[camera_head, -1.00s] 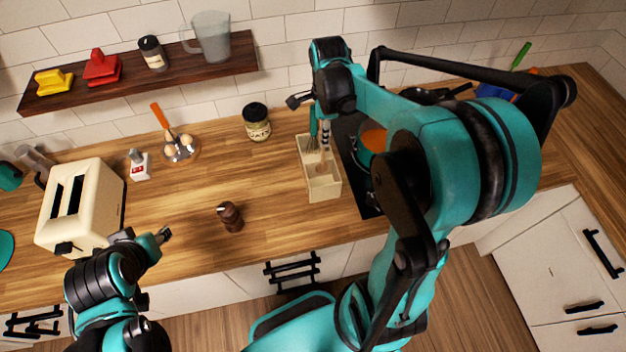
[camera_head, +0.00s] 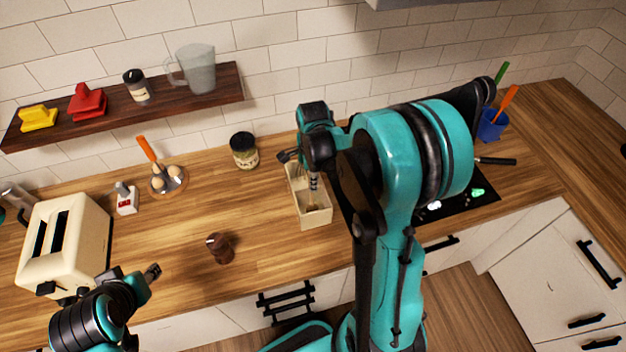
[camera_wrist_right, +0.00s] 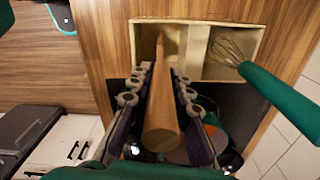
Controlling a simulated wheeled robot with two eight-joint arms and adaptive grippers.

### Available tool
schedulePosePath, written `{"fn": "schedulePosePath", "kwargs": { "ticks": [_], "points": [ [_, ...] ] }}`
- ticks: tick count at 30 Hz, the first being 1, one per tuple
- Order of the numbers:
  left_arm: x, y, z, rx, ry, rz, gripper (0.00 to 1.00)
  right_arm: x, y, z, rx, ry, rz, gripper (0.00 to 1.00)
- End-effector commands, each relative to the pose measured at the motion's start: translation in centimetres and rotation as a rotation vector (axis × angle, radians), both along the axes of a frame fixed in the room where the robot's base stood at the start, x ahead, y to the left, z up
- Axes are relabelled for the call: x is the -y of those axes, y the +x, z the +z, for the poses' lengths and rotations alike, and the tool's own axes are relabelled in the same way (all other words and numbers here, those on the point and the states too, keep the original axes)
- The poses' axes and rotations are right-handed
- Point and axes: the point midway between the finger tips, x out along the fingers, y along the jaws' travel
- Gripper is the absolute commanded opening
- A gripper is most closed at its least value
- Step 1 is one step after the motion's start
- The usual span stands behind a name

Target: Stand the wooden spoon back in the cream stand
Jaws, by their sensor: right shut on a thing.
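The wooden spoon (camera_wrist_right: 163,105) is shut in my right gripper (camera_wrist_right: 160,78), handle end toward the wrist camera. Its far end overlaps the left compartment of the cream stand (camera_wrist_right: 143,60) in the wrist view. I cannot tell whether it touches the bottom. A whisk (camera_wrist_right: 228,50) with a teal handle is at the stand's right compartment there. In the head view, the stand (camera_head: 318,222) is on the counter below my right gripper (camera_head: 313,182), with its back partly hidden.
A dark cooktop (camera_head: 470,203) is right of the stand, partly behind my arm. A labelled jar (camera_head: 244,152) stands back left of it and a brown grinder (camera_head: 220,248) front left. A toaster (camera_head: 62,245) is far left.

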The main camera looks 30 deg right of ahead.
Motion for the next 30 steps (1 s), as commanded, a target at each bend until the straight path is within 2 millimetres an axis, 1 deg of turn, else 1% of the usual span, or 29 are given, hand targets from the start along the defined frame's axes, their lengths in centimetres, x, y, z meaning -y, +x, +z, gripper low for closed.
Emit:
{"fn": "schedulePosePath", "kwargs": {
  "ticks": [1,2,3,4,13,17,20,27,30],
  "points": [
    [0.0,0.0,-0.4,0.000,0.000,0.000,0.40,0.0,0.0,-0.3,0.000,0.000,0.000,0.00],
    [0.0,0.0,-0.2,0.000,0.000,0.000,0.40,0.0,0.0,-0.2,0.000,0.000,0.000,0.27],
    [0.0,0.0,-0.2,0.000,0.000,0.000,0.40,0.0,0.0,-0.2,0.000,0.000,0.000,0.38],
    [0.0,0.0,-0.2,0.000,0.000,0.000,0.40,0.0,0.0,-0.2,0.000,0.000,0.000,0.40],
    [0.0,0.0,0.0,0.000,0.000,0.000,0.40,0.0,0.0,0.0,0.000,0.000,0.000,0.40],
    [0.0,0.0,0.4,0.000,0.000,0.000,0.40,0.0,0.0,1.0,0.000,0.000,0.000,0.40],
    [0.0,0.0,0.6,0.000,0.000,0.000,0.40,0.0,0.0,2.8,0.000,0.000,0.000,0.40],
    [0.0,0.0,1.2,0.000,0.000,0.000,0.40,0.0,0.0,8.3,0.000,0.000,0.000,0.40],
    [0.0,0.0,1.3,0.000,0.000,0.000,0.40,0.0,0.0,10.0,0.000,0.000,0.000,0.40]
  ]
}}
